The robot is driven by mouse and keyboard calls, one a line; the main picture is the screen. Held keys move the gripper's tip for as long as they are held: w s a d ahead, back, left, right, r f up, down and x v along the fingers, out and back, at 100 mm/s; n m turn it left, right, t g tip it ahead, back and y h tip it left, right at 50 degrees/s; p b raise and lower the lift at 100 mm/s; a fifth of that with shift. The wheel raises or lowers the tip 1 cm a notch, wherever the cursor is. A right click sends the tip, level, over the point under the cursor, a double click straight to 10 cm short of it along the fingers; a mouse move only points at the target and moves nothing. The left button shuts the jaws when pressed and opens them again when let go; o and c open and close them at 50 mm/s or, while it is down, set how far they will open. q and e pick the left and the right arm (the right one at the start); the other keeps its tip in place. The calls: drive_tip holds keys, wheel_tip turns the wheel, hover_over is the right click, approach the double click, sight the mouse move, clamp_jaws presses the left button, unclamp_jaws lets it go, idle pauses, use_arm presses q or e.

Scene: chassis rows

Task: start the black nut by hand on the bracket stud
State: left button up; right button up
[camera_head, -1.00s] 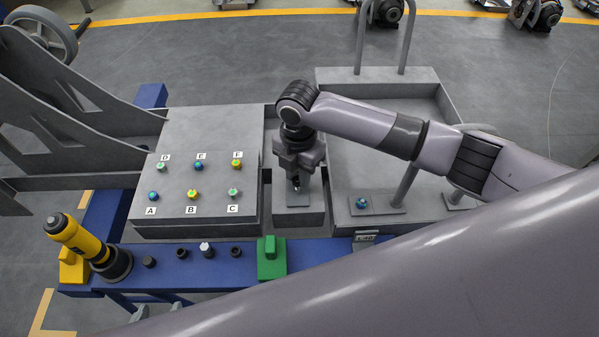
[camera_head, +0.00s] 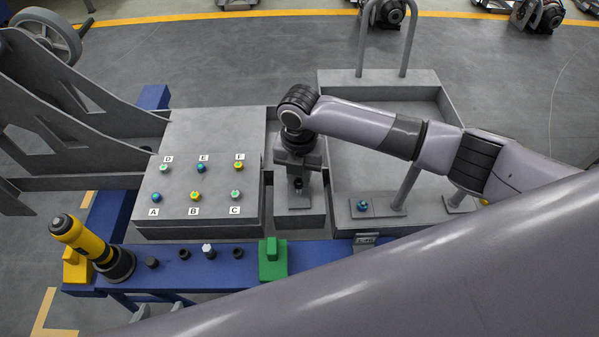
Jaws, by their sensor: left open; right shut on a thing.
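My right gripper (camera_head: 298,178) points down over the grey bracket block (camera_head: 295,218) between the two chassis plates. It is shut on a small dark thing (camera_head: 298,184), which looks like the black nut, just above or at the block's small top plate. The bracket stud is hidden under the gripper and nut, so I cannot tell whether the thread is engaged. My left gripper is not in view.
On the left plate (camera_head: 180,220) are several coloured studs labelled A to F. The blue rail (camera_head: 215,270) bears dark nuts (camera_head: 184,254), a white-topped piece (camera_head: 207,250), a green block (camera_head: 272,262) and a yellow tool (camera_head: 82,238). A blue stud (camera_head: 362,205) stands at right. My large arm link covers the lower right.

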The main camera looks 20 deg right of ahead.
drive_tip(key=shift+f, duration=0.9)
idle(0.4)
drive_tip(key=shift+f, duration=0.3)
idle(0.6)
drive_tip(key=shift+r+m+p, duration=0.15)
drive_tip(key=shift+m+p, duration=0.25)
drive_tip(key=shift+m, duration=0.1)
drive_tip(key=shift+s+m+p, duration=0.1)
drive_tip(key=shift+m+p, duration=0.65)
drive_tip(key=shift+m, duration=0.25)
drive_tip(key=shift+m+p, duration=0.5)
drive_tip(key=shift+m, duration=0.1)
drive_tip(key=shift+f+m, duration=0.2)
drive_tip(key=shift+m, duration=0.3)
drive_tip(key=shift+d, duration=0.1)
